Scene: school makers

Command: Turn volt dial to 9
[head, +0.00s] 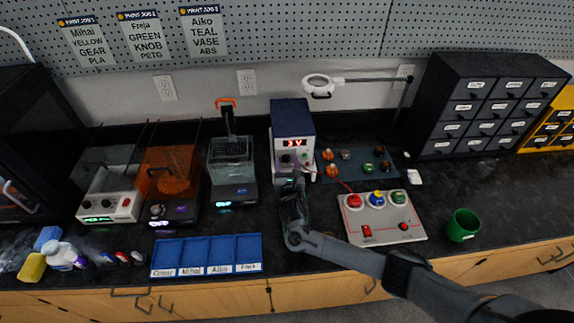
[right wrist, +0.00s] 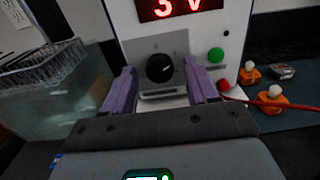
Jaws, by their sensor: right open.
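The power supply (head: 292,128) is a white box with a dark blue top at the back middle of the bench. Its red display reads "3 V", also in the right wrist view (right wrist: 180,8). The volt dial (right wrist: 159,68) is a round black knob on a grey plate below the display. My right gripper (right wrist: 163,90) is open, with its purple fingers apart in front of the panel, one to the left and one to the right of the dial. The dial shows between them, and I see no contact. The dial's scale marks are too faint to read. My left gripper is not in view.
A green button (right wrist: 216,55) and a red jack (right wrist: 223,85) with a red cable sit right of the dial. A clear tank (head: 231,160) stands close on the left. A button box (head: 383,218) and green cup (head: 462,225) are at right; a blue tray (head: 207,256) is in front.

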